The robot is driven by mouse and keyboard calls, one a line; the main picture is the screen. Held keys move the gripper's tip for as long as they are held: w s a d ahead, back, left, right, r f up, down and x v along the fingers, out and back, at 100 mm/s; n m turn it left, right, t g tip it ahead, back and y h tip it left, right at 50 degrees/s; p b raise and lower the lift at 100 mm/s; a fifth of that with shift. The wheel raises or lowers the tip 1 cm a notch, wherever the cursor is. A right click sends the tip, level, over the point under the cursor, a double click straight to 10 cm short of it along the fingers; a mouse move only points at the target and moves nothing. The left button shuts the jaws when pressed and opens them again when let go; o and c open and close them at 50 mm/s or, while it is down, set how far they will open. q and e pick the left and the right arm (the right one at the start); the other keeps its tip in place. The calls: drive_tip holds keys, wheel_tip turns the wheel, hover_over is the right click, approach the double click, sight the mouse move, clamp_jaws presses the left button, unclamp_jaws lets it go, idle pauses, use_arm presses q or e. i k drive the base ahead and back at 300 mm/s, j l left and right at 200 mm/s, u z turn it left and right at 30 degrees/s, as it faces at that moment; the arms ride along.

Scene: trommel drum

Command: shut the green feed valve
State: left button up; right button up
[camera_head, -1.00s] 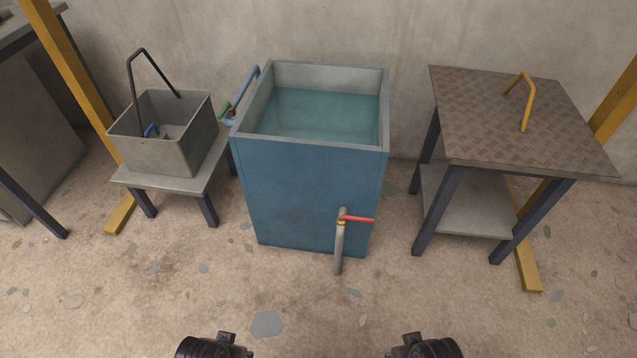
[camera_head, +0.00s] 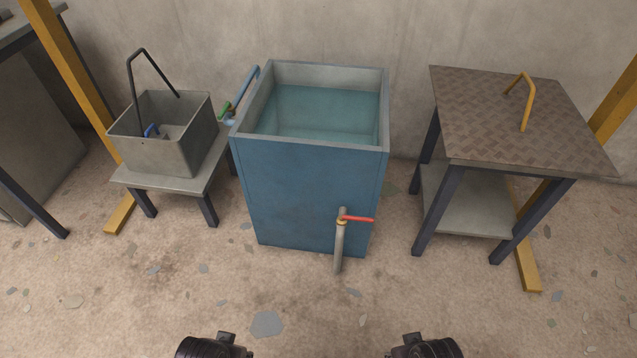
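The green feed valve handle (camera_head: 224,110) is a small lever at the left side of the blue water tank (camera_head: 310,190). It sits by a blue pipe (camera_head: 246,88) that reaches up along the tank's left rim, and it lies roughly in line with that pipe. The valve body is too small and partly hidden to make out. Water (camera_head: 320,112) stands high in the tank. Only dark parts of my two arms show at the bottom edge, left and right of centre, well away from the valve. No gripper fingers are visible.
A red-handled tap (camera_head: 356,219) is on the tank's front. A grey bin (camera_head: 165,155) with a black handle stands on a low bench (camera_head: 190,184) at left. A table (camera_head: 480,120) with a yellow handle is at right. The foreground floor is clear.

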sight(228, 106)
drive_tip(key=i+j+u, duration=0.1)
drive_tip(key=i+j, duration=0.45)
drive_tip(key=i+j+u, duration=0.15)
drive_tip(key=i+j, duration=0.35)
drive_tip(key=i, duration=0.2)
